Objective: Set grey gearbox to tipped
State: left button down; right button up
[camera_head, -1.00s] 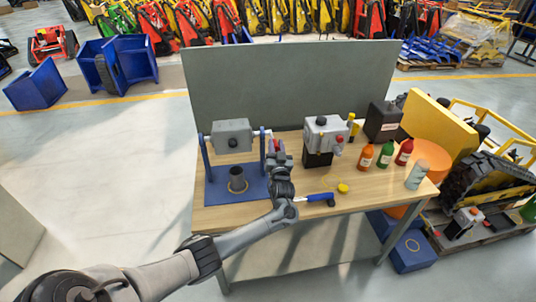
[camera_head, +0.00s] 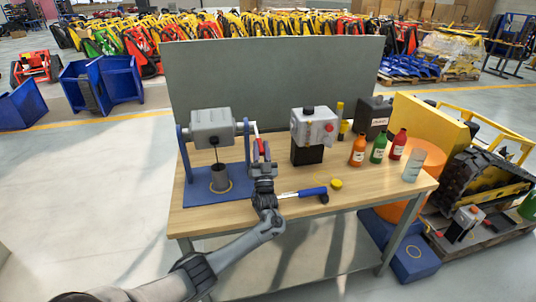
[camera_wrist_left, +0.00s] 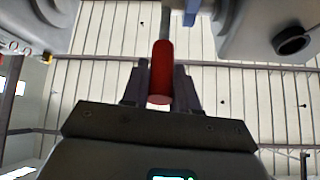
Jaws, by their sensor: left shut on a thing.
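The grey gearbox (camera_head: 212,127) hangs between the two posts of a blue stand (camera_head: 196,192) on the left of the table. A thin dark stream runs from its underside into a dark cup (camera_head: 221,178) on the stand's base. My left gripper (camera_head: 261,152) is at the stand's right post, shut on the red crank handle (camera_wrist_left: 160,72). The handle sits between its fingers in the left wrist view. The gearbox's exact tilt is hard to tell. My right gripper is not in view.
A second grey gearbox-like unit (camera_head: 314,127) stands on a black block to the right. A blue-handled tool (camera_head: 303,192) and a yellow cap (camera_head: 336,184) lie in front. Orange, green and red bottles (camera_head: 378,148) stand further right. A grey panel (camera_head: 275,80) backs the table.

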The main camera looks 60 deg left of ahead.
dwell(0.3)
pick_arm(q)
jog(key=c, duration=0.9)
grip_release()
jog(key=shift+a+r, duration=0.1)
jog(key=v, duration=0.7)
jog(key=shift+d+p, duration=0.2)
jog(key=shift+p, duration=0.15)
